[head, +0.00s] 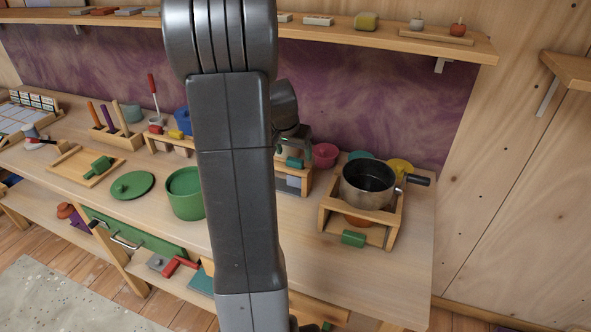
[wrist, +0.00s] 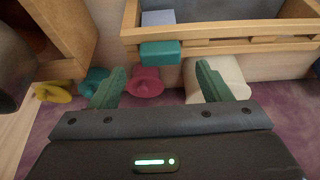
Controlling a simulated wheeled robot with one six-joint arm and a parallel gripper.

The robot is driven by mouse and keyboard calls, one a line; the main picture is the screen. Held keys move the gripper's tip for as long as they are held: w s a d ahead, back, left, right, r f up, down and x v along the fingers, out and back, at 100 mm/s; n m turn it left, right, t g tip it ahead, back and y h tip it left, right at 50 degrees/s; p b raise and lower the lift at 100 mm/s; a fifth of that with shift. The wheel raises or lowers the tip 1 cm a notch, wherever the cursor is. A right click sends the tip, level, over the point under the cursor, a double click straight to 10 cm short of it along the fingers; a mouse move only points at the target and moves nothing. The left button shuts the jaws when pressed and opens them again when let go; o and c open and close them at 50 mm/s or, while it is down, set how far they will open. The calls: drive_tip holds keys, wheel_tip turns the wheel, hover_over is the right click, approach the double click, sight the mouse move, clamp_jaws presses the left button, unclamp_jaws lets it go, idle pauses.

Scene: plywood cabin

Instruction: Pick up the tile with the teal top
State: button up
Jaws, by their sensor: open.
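The tile with the teal top (wrist: 160,54) shows in the wrist view as a small block at the rim of a wooden box (wrist: 230,43). In the head view the teal piece (head: 293,162) is at the back edge of that box (head: 302,190), beside my arm. My gripper (wrist: 160,84) is open, with its two green fingers spread to either side of the tile in the picture. Nothing is held between them. I cannot tell how far the fingertips are from the tile. In the head view my gripper (head: 296,143) is close by the tile, partly hidden by my arm.
A pot (head: 367,185) stands on a wooden stand right of the box. A green pot (head: 186,193) is left of my arm. A shelf (head: 440,45) runs above the counter. Bare counter (head: 410,270) lies at the front right.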

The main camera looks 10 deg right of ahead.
sight(295, 160)
drive_tip(key=shift+x, duration=1.7)
drive_tip(key=shift+s+a, duration=0.1)
drive_tip(key=shift+a, duration=0.05)
drive_tip(key=c, duration=0.9)
wheel_tip(295, 160, up, 10)
drive_tip(key=shift+c, duration=0.2)
drive_tip(key=shift+r, duration=0.45)
